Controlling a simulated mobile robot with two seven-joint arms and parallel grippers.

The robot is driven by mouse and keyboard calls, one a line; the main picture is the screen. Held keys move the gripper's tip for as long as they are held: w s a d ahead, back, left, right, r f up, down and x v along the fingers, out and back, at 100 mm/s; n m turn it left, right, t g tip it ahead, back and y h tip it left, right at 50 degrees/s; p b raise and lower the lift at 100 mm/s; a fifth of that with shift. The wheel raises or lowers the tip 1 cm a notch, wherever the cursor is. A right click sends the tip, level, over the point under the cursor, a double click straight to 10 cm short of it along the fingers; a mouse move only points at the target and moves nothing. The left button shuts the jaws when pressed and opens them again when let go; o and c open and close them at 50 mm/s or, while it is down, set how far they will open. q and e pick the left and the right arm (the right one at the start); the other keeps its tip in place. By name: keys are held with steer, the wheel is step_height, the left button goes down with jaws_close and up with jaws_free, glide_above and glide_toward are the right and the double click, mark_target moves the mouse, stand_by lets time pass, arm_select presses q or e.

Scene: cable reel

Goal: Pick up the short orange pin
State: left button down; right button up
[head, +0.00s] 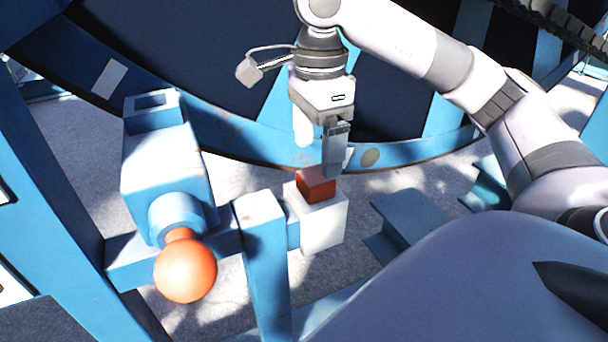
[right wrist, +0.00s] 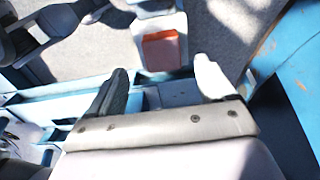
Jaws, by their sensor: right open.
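A short orange-red square piece (head: 317,186), which looks like the short pin, stands up from the top of a white block (head: 322,222). In the right wrist view the orange piece (right wrist: 162,50) shows beyond the fingertips, in the white block (right wrist: 158,18). My right gripper (head: 335,168) points down just above and slightly right of the piece in the head view. In the right wrist view its two fingers (right wrist: 161,85) are apart with nothing between them. Whether a fingertip touches the piece cannot be told. My left gripper is out of view.
An orange ball knob (head: 186,270) sticks out of a blue housing (head: 165,165) at the left. A blue post (head: 262,255) stands close left of the white block. The large blue reel rim (head: 240,140) curves behind my right gripper. A blue beam (head: 412,218) lies right.

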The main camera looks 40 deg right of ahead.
mark_target(316, 174)
steer(key=shift+s+f+b, duration=0.1)
steer(key=shift+f+b, duration=0.25)
steer(key=shift+f, duration=0.6)
steer(key=f, duration=0.3)
steer(key=f+b, duration=0.1)
steer(key=shift+w+d+f, duration=0.1)
steer(key=shift+w+f, duration=0.15)
steer(key=shift+f, duration=0.05)
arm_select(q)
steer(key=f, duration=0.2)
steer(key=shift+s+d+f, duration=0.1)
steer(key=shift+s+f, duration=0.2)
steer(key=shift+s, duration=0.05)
arm_select(e)
steer(key=shift+r, duration=0.1)
steer(key=c, duration=1.4)
